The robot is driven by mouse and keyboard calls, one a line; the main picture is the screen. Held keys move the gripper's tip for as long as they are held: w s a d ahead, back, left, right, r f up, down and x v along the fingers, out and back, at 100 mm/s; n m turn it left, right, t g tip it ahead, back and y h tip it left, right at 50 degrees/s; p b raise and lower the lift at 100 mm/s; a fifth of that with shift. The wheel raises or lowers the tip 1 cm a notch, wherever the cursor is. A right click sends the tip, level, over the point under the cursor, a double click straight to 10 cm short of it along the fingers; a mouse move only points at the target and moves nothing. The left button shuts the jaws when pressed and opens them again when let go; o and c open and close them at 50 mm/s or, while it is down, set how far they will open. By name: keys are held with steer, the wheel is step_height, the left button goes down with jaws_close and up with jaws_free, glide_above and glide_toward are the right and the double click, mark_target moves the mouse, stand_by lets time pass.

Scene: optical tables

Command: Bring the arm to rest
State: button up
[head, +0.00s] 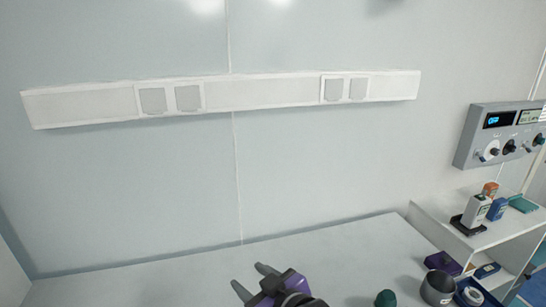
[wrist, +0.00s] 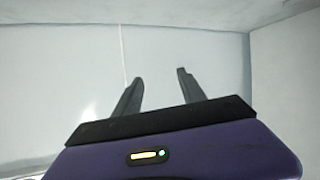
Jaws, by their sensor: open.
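My gripper (head: 254,279) shows at the bottom middle of the head view, a purple body with two grey fingers spread apart. It is over a bare stretch of white table (head: 155,285). In the wrist view the gripper (wrist: 160,78) has both dark fingers apart with nothing between them. Beyond the fingers there is only a pale wall. Most of my arm is out of the frame.
At the lower right stand a dark green object (head: 385,298), a grey cup (head: 437,288) and a purple box (head: 443,263). A white shelf (head: 425,222) holds small bottles. A control box (head: 495,150) hangs on the right wall. The table's left part is clear.

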steer(key=s+d+f+m+t+h+b, duration=0.3)
steer(key=s+d+m+t+h, duration=0.5)
steer(key=s+d, duration=1)
steer(key=s+d+f+g, duration=0.1)
steer(key=s+d, duration=0.1)
steer(key=s, duration=0.5)
steer(key=s+d+f+g, duration=0.1)
steer(key=s+d+f, duration=0.1)
steer(key=s, duration=0.6)
steer(key=s+d+f+g+b, duration=0.1)
steer(key=s+d+g, duration=0.1)
steer(key=s, duration=0.5)
steer(key=shift+s+d+f+m, duration=0.25)
steer(key=shift+s+f+m, duration=0.05)
steer(key=shift+f+m, duration=0.1)
